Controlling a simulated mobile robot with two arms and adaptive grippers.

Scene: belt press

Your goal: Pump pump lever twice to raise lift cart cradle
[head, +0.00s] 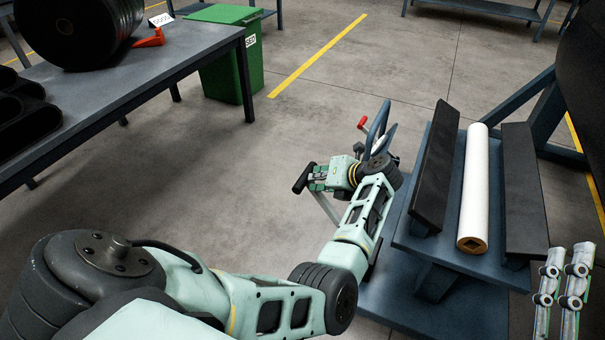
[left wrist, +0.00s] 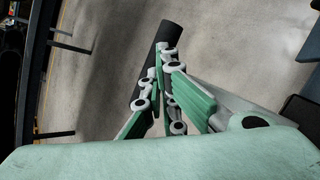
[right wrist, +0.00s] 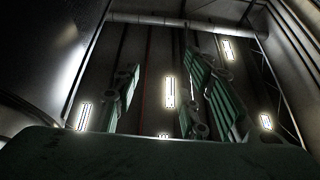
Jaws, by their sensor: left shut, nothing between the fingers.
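The pump lever (head: 301,182) has a black grip on a thin grey rod beside the lift cart. My left gripper (head: 327,178) is at the grip; its fingers are shut with nothing held between them. In the left wrist view the black grip (left wrist: 172,34) shows just past and behind the fingertips (left wrist: 165,60); contact is unclear. The cradle (head: 437,165) has two dark slanted pads on a blue frame, with a white roll (head: 473,190) lying between them. My right gripper (right wrist: 163,75) is open and empty; it also shows at the head view's lower right (head: 565,275).
The cart's blue handle (head: 378,130) and a red knob (head: 362,123) stand just behind my left wrist. A table (head: 150,75) with black rolls is at the left, with a green bin (head: 228,75) beyond. Open floor lies between table and cart.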

